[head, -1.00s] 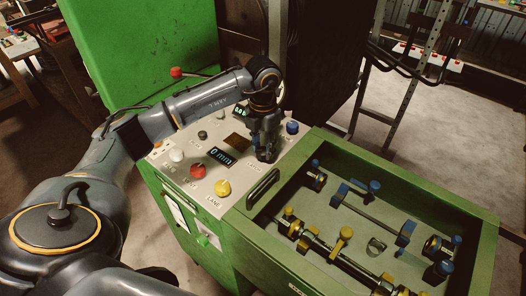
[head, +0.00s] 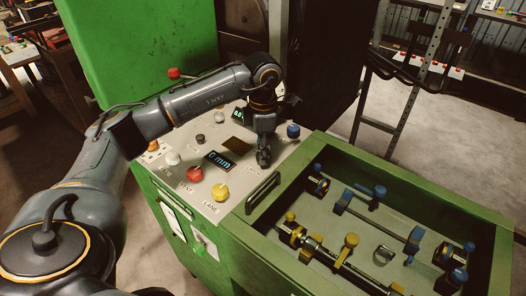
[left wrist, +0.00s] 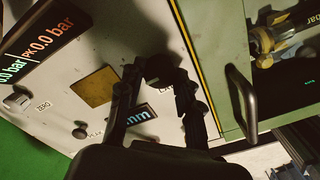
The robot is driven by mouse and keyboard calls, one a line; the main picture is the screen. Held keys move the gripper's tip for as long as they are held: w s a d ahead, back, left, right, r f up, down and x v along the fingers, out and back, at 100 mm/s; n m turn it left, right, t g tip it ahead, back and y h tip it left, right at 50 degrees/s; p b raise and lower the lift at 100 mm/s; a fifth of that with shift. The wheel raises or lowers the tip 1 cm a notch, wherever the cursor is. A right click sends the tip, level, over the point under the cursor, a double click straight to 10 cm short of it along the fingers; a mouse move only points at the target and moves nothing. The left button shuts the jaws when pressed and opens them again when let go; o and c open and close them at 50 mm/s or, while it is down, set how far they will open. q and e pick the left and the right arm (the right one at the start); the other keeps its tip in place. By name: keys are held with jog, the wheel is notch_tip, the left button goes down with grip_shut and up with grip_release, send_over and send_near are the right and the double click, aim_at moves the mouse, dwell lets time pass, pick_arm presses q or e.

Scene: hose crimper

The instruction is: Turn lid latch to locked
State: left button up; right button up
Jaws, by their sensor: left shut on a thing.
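My left gripper (head: 264,156) points down at the right part of the grey control panel (head: 222,208), beside the green lid frame. In the left wrist view its two fingers (left wrist: 160,78) sit on either side of a dark round knob (left wrist: 164,66), which looks like the lid latch. The gripper is shut on this knob. In the head view the gripper hides the knob, and I cannot read its turned position. The lid's black bar handle (head: 263,192) stands just in front of the gripper and also shows in the left wrist view (left wrist: 241,104). My right gripper is out of view.
The panel carries a red knob (head: 195,174), a yellow knob (head: 220,192), a blue knob (head: 293,130) and a small display (head: 219,161). The green tray (head: 484,254) at right holds rods and clamps. A tall green cabinet (head: 140,45) stands behind my arm.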

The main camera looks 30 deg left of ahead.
pick_arm(q)
jog(key=shift+m, duration=0.3)
jog(key=o, duration=1.2)
jog(key=shift+c, duration=0.2)
notch_tip(320, 180, up, 12)
